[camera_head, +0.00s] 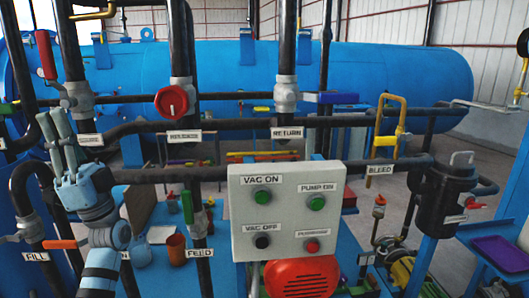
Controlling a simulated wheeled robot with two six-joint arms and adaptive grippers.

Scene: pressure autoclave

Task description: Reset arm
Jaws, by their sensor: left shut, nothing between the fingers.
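My left gripper (52,118) is at the left side of the view, with its grey fingers pointing up. It is shut and holds nothing. My blue left arm comes up from below it. The gripper appears in front of the dark pipes near the FILL and FEED labels; I cannot tell the exact gap to them. My right gripper is not in view.
A grey control box (285,215) with several buttons stands at the middle, above a red horn (302,277). A red knob (172,102), a green-handled valve (188,208) and a black canister (447,203) sit on the pipework. A large blue tank (390,75) lies behind.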

